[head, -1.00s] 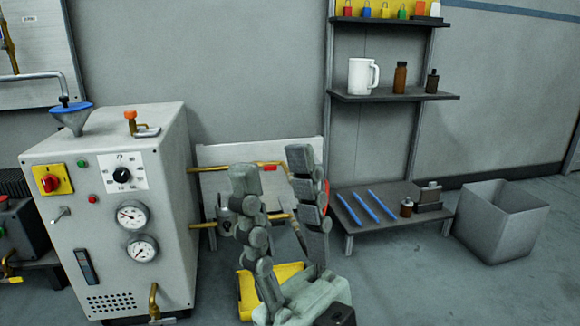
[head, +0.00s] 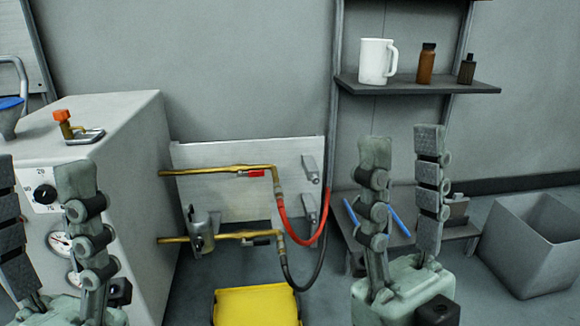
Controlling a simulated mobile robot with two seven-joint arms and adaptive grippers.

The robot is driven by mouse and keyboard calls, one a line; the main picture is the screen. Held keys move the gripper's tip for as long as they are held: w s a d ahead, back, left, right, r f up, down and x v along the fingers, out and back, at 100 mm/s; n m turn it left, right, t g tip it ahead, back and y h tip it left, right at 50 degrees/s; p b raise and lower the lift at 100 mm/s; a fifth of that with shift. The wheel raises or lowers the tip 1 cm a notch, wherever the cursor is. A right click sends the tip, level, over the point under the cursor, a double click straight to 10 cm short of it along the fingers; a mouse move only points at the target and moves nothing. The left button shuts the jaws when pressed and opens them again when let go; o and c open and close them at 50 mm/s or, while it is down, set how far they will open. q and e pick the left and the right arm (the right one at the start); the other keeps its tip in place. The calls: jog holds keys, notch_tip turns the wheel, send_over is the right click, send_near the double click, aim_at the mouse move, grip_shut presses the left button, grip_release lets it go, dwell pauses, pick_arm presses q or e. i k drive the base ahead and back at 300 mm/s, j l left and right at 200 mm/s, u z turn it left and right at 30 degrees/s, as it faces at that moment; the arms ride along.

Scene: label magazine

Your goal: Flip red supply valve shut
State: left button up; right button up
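The red supply valve (head: 251,173) shows as a small red lever on the upper brass pipe (head: 205,171). The lever lies along the pipe, close to where the red hose (head: 280,205) joins. My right gripper (head: 402,142) is open and empty, fingers pointing up, to the right of the valve and apart from it. My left gripper (head: 38,165) is at the left edge, also open and empty, in front of the grey machine. Its outer finger is partly cut off by the frame.
A lower brass pipe (head: 215,238) has a black lever (head: 262,241) and a dark hose. A yellow bin (head: 257,306) stands on the floor below. The grey machine (head: 130,190) is at left. Shelves with a white mug (head: 375,62) and a grey box (head: 535,240) are at right.

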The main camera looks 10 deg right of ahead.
aim_at(257, 173)
jog(key=i+j+z, duration=0.4)
jog(key=i+j, duration=0.45)
jog(key=i, duration=0.15)
